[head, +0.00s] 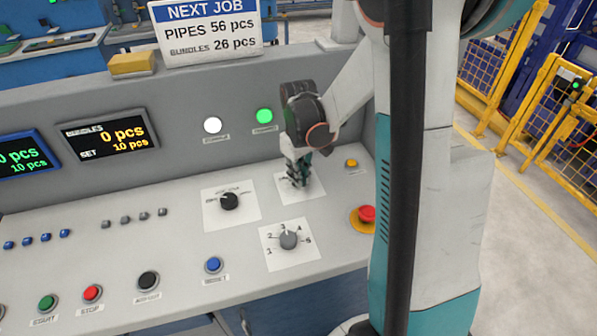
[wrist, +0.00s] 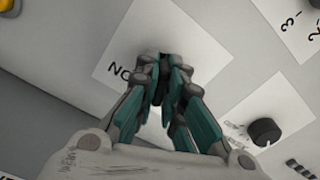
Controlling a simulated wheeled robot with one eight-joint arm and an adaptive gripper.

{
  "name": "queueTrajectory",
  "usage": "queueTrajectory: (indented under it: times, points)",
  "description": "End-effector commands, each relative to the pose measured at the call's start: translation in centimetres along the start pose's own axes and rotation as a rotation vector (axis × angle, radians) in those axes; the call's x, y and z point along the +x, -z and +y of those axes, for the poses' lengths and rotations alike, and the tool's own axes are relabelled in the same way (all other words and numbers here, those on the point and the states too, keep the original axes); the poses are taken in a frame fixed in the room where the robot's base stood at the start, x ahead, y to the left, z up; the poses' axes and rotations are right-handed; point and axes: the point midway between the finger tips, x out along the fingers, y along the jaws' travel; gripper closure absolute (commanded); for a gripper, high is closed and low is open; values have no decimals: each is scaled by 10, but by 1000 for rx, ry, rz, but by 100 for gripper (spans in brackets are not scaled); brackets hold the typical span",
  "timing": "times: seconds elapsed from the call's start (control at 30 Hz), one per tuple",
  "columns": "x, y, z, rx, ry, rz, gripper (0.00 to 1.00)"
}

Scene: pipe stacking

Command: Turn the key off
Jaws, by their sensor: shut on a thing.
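The key switch's white plate (head: 314,191) is on the sloped grey console, just below the green lamp. It also shows in the wrist view (wrist: 205,35), with one word legible, "ON", upside down. My gripper (head: 299,180) reaches down onto this plate. In the wrist view, my gripper's dark fingertips (wrist: 165,72) are close together over the plate, shut on the key. The key is almost wholly hidden by the fingers, so I cannot tell which way it points.
A black selector knob (head: 229,201) sits left of the key plate, and a grey numbered knob (head: 288,240) below it. A red mushroom button (head: 366,214) and a yellow button (head: 351,163) are to the right. A green lamp (head: 264,116) is lit behind.

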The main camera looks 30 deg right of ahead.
Motion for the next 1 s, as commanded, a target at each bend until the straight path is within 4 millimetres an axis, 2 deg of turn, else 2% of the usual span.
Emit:
queueTrajectory:
  times: [0.27,0.6,0.87,0.9,1.0]
  points:
    - [0,0,0,-8,0,0,100]
    - [0,0,0,-280,0,0,100]
    - [0,0,0,-307,0,0,100]
    - [0,0,0,-306,0,0,87]
    - [0,0,0,-306,0,0,64]
